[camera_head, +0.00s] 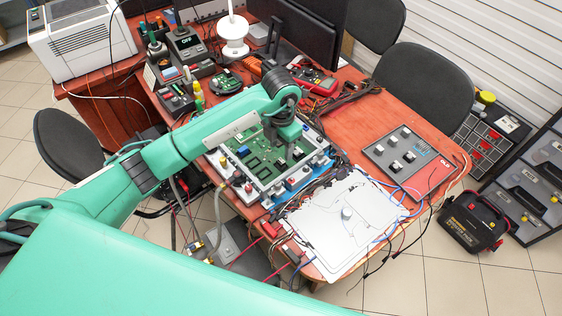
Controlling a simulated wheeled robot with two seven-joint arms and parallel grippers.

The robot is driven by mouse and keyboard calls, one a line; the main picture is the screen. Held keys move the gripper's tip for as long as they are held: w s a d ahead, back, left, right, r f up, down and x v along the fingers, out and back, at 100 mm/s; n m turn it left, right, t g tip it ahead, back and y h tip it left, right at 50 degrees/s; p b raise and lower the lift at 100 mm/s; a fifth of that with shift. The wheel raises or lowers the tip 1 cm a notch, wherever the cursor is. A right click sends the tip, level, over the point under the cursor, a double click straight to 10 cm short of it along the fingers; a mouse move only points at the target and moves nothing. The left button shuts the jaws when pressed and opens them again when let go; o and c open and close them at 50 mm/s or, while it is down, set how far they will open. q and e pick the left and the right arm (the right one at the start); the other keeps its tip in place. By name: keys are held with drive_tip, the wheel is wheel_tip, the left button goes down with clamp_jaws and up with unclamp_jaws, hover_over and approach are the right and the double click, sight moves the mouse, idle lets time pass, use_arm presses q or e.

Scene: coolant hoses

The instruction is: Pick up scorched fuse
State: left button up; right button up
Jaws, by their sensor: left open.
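My left arm reaches in from the left over the red workbench. My left gripper (295,152) points down at a green circuit board (250,148) held in a light frame (262,192). The gripper's fingertips are small and partly lost against the board. I see nothing held between them. The board carries several dark blocky parts. I cannot pick out a scorched fuse among them; it is too small to tell or is hidden by the gripper. My right gripper is not in view.
A white panel (325,225) with a small grey knob lies right of the frame, with loose wires around it. A grey switch plate (384,145) lies farther right. A dark monitor (308,30), red multimeter (318,82) and soldering station (186,45) stand behind.

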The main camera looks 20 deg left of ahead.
sight(282, 160)
use_arm(q)
drive_tip(key=shift+d+f, duration=0.1)
drive_tip(key=shift+f, duration=0.5)
wheel_tip(282, 160, down, 4)
drive_tip(key=shift+f+p, duration=0.15)
drive_tip(key=shift+p, duration=0.55)
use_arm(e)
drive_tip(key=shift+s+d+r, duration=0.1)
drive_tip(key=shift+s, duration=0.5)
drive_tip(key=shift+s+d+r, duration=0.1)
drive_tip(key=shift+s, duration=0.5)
use_arm(q)
drive_tip(key=shift+c, duration=0.5)
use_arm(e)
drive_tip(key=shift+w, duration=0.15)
use_arm(q)
clamp_jaws()
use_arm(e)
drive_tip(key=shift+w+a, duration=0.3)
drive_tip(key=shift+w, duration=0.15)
